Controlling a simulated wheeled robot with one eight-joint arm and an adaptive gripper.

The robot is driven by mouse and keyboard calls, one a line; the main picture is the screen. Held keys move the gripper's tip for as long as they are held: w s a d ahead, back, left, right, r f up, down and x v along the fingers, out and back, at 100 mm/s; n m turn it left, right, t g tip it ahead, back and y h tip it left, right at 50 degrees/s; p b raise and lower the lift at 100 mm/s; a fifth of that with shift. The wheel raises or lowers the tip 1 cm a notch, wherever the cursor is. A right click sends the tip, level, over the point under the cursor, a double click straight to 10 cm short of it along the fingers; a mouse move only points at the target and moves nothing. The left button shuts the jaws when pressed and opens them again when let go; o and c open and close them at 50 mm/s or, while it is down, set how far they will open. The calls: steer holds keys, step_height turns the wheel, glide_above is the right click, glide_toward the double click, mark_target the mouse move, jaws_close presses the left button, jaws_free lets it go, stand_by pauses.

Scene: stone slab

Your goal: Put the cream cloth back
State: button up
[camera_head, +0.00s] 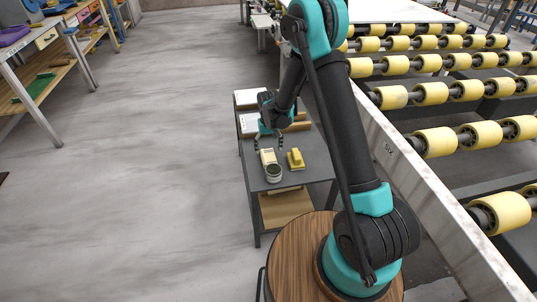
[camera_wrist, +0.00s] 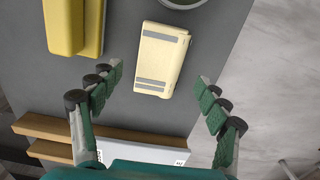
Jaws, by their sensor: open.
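The cream cloth (camera_wrist: 162,58) looks like a folded block with two grey bands, lying on the dark grey top of a small table (camera_wrist: 60,95). In the head view the cream cloth (camera_head: 267,156) lies near the table's left edge. My gripper (camera_head: 269,146) is over the table, just behind the cloth. In the wrist view my gripper (camera_wrist: 159,80) is open and empty, its fingers spread to either side of the cloth's near end. No finger appears to touch it. The exact height above the cloth cannot be told.
A yellow block-shaped thing (camera_head: 295,159) lies right of the cloth. A round dark-topped container (camera_head: 273,173) stands in front of it. White flat items (camera_head: 248,122) and a wooden piece (camera_head: 299,126) are behind. A roller conveyor (camera_head: 440,142) runs along the right. The floor at left is clear.

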mark_target(269, 156)
step_height(269, 156, up, 8)
steer(key=shift+f, duration=0.2)
steer(key=s+d+r+m+t, duration=0.1)
steer(key=s+d+r, duration=0.4)
steer(key=d+r, duration=0.4)
steer(key=s+d+r+m+t, duration=0.1)
steer(key=s+d, duration=0.7)
steer(key=s, duration=0.3)
steer(key=s+d+r+m+t, duration=0.1)
steer(key=s+d+t, duration=0.1)
steer(key=s+d, duration=0.7)
steer(key=shift+s, duration=1.1)
